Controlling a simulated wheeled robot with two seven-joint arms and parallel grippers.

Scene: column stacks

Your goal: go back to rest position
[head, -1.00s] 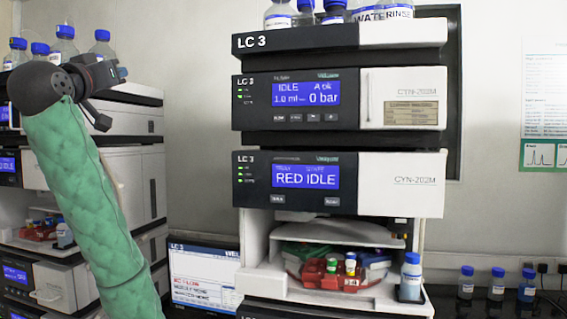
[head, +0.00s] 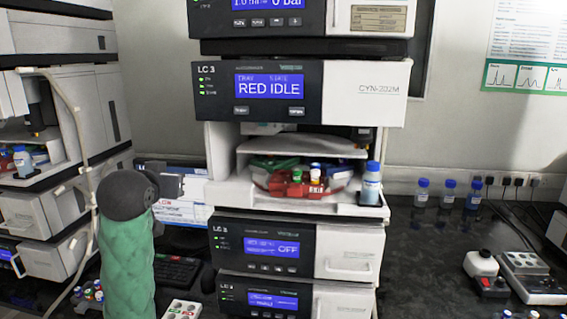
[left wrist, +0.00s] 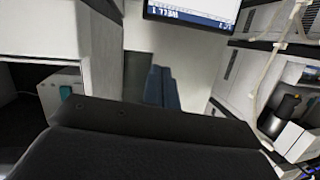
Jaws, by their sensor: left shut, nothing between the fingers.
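My left arm, in a green sleeve, comes up at the lower left of the head view. Its dark wrist is bent, and my left gripper (head: 170,186) points right, in front of the monitor beside the LC 3 stack. My right gripper is in neither view. The LC 3 stack (head: 390,85) stands upright in the middle, with its screen reading RED IDLE.
A red rack (head: 284,188) with vials sits in the stack's open bay, beside a blue-capped bottle (head: 371,185). Another instrument stack (head: 40,215) stands at the left. Several small bottles (head: 447,193) stand at the back right. A white vial tray (head: 181,310) lies at the front.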

